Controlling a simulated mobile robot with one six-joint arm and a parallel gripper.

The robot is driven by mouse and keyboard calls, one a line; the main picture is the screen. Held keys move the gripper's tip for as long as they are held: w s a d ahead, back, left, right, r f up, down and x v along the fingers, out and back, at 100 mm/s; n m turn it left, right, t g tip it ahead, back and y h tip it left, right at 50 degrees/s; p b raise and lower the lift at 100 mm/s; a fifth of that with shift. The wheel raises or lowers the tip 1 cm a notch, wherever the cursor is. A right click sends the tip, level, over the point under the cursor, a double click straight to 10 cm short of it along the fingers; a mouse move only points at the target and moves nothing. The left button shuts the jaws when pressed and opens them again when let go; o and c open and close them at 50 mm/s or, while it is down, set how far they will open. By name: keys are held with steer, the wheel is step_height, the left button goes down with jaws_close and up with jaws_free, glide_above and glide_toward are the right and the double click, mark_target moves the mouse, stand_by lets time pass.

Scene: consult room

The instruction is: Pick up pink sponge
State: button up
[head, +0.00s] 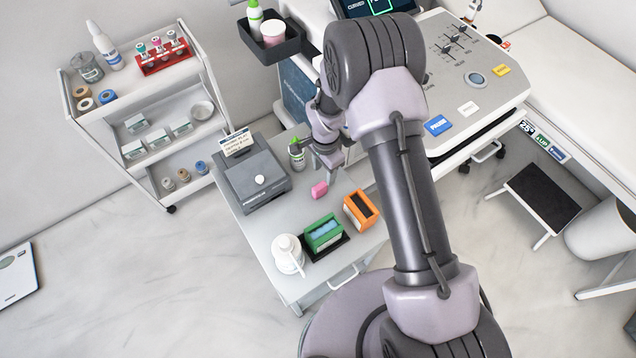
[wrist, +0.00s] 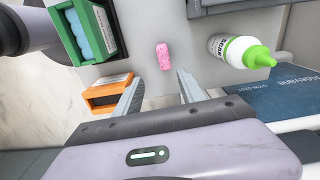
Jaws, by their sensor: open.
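The pink sponge (head: 319,190) lies on the grey top of a small cart (head: 262,225), between a grey box and an orange box. My gripper (head: 328,168) is above the cart, just beyond the sponge in the head view. In the wrist view my gripper (wrist: 158,82) shows two fingers spread apart with nothing between them. The sponge is apart from both fingers.
A green-capped bottle (wrist: 238,50) stands right of the sponge. An orange box (head: 361,208) and a green box with blue contents (head: 324,233) stand nearby. A grey device (head: 252,175) and a white pump container (head: 288,253) are on the cart's left side. Bare surface surrounds the sponge.

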mark_target(320, 186)
step_height(320, 186, down, 6)
steer(key=shift+f+b, duration=0.15)
steer(key=shift+b, duration=0.65)
steer(key=f+b, duration=0.1)
steer(key=f, duration=0.1)
steer(key=a+f+b, duration=0.1)
steer(key=f, duration=0.2)
steer(key=shift+w+a+f+b, duration=0.15)
steer(key=shift+f+b, duration=0.1)
steer(key=shift+b, duration=0.15)
steer(key=shift+r, duration=0.15)
steer(key=shift+c, duration=0.2)
jaws_close()
